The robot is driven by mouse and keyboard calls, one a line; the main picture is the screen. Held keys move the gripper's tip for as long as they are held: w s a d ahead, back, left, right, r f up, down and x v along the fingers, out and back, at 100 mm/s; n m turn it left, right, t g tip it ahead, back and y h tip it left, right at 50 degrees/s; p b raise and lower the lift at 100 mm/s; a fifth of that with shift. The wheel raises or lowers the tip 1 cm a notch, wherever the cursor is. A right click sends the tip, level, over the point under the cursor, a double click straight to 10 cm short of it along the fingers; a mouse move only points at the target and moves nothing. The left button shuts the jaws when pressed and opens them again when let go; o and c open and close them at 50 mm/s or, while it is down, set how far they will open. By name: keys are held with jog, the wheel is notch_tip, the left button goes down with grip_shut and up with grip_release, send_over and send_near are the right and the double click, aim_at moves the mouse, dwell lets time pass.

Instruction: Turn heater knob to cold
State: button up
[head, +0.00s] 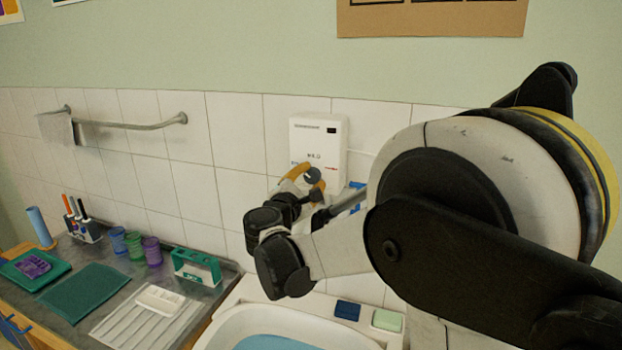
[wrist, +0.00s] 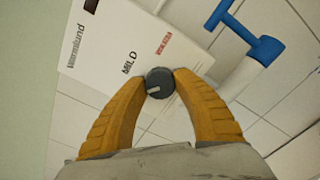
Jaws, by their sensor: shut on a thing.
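The heater (head: 318,135) is a white box on the tiled wall above the basin. Its round dark grey knob (head: 312,175) is on the lower front. The wrist view shows the knob (wrist: 159,82) close up, with a pale pointer mark, and the heater face (wrist: 120,50) with the word MILD partly readable and red lettering beside it. My gripper (head: 306,180) has orange fingers, which also show in the wrist view (wrist: 160,84). They are shut on the knob, one fingertip on each side. The pointer's exact setting is hard to tell.
A blue tap handle (wrist: 245,35) is right beside the heater. Below is the white basin (head: 222,326) with a blue sponge (head: 347,310) and a pale green soap (head: 387,320) on its rim. Cups, a pen holder and trays fill the counter at left; a towel rail (head: 130,125) is above.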

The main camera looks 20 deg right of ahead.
jog(key=shift+n, duration=0.8)
jog(key=o, duration=1.2)
jog(key=shift+a, duration=0.1)
jog(key=v, duration=1.1)
jog(key=shift+s+a+r, duration=0.1)
jog(key=shift+s+a, duration=0.15)
jog(key=shift+s, duration=0.05)
